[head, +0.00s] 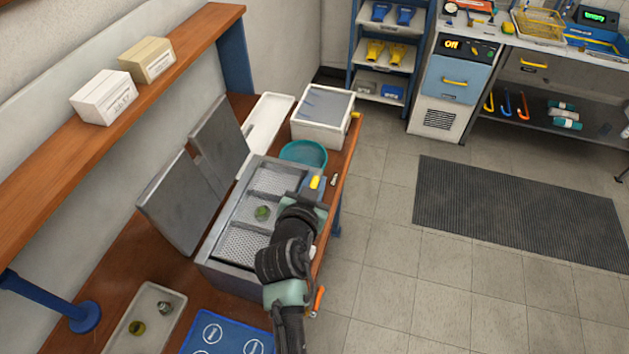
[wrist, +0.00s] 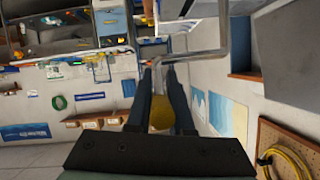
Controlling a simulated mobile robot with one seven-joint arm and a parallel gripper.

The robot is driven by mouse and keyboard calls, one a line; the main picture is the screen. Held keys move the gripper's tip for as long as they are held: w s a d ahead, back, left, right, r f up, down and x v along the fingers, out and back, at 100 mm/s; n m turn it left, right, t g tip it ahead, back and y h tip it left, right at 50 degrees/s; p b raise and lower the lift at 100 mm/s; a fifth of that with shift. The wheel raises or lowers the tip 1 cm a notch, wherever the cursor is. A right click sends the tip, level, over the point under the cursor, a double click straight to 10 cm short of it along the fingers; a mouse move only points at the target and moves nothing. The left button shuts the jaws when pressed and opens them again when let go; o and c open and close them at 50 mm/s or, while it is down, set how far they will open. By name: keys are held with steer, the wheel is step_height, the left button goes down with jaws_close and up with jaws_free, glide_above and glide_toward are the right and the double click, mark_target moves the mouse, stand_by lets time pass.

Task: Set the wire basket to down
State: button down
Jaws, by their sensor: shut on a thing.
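A grey metal bath unit (head: 228,268) with two raised lids stands on the wooden bench in the head view. Mesh panels of the wire basket (head: 243,245) show in its open top, with a small green round part (head: 263,213) between them. A yellow grip (head: 316,182) shows at the unit's right side, by my gripper (head: 312,192). In the wrist view, my gripper (wrist: 160,65) has its fingers close together at a bent metal bar (wrist: 205,54), with yellow behind them (wrist: 160,118). My arm hides part of the basket; I cannot tell its exact height.
A teal bowl (head: 303,154) and a white lidded box (head: 322,118) stand just beyond the unit. A grey tray (head: 160,308) and a blue mat (head: 232,335) lie on the near side. The floor to the right is clear around a dark mat (head: 520,210).

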step_height(320, 180, down, 7)
steer(key=b, duration=0.7)
steer(key=shift+s+b, duration=0.15)
steer(key=shift+b, duration=0.2)
steer(key=shift+f, duration=0.1)
steer(key=c, duration=0.8)
jaws_free()
steer(key=b+v, duration=0.2)
steer(key=v, duration=1.1)
steer(key=shift+b, duration=0.3)
